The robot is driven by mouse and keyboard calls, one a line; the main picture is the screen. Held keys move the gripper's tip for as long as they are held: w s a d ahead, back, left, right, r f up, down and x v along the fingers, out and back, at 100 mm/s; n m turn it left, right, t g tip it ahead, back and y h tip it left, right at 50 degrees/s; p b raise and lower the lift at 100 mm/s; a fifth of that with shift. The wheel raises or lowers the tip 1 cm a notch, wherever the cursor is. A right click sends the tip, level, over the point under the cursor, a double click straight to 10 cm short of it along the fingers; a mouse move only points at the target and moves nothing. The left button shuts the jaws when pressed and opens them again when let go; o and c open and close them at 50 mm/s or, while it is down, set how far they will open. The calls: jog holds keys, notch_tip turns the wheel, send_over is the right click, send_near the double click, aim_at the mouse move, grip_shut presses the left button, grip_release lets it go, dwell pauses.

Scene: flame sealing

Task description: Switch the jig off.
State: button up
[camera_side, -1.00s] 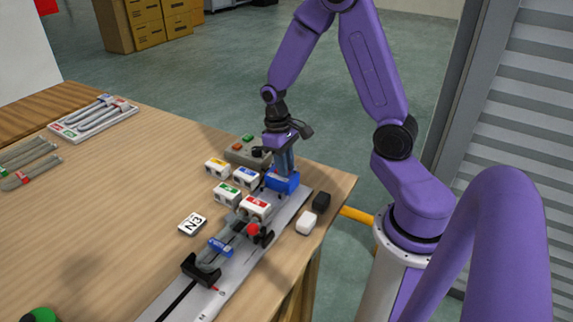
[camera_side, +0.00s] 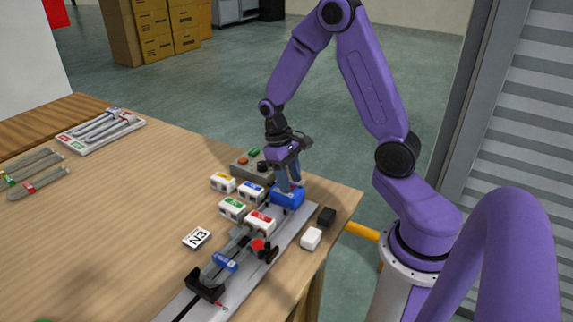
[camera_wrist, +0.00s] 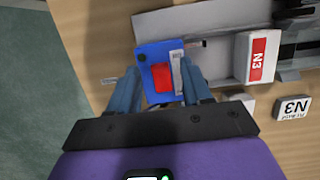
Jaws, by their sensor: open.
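A blue block (camera_side: 287,197) stands on the far end of the grey rail (camera_side: 245,285). In the wrist view the block (camera_wrist: 150,57) shows a red face (camera_wrist: 161,78) and a pale silver strip beside it. My gripper (camera_side: 291,186) is open, pointing down at the block. In the wrist view its fingertips (camera_wrist: 157,82) lie one on each side of it; whether they touch it I cannot tell. A grey control box (camera_side: 246,168) with an orange button (camera_side: 243,160), a green button (camera_side: 254,153) and a black knob stands behind, left of my gripper.
A red knob (camera_side: 258,246) and a black clamp (camera_side: 204,286) sit on the rail. An N3 tile (camera_side: 197,239) lies left. Black and white blocks (camera_side: 311,239) lie right. The table's left middle is clear.

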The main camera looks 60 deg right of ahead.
jog(key=v, duration=1.7)
jog(key=shift+r, duration=0.15)
jog(key=s+a+f+n+t, duration=0.1)
jog(key=s+a+f+n, duration=0.1)
jog(key=s+a+n, duration=0.4)
jog(key=s+a+f+n+t, duration=0.2)
jog(key=s+a+n, duration=0.4)
jog(key=s, duration=1.1)
jog(key=shift+s+a+f+n, duration=0.25)
jog(key=shift+a+f, duration=0.3)
jog(key=shift+a, duration=0.4)
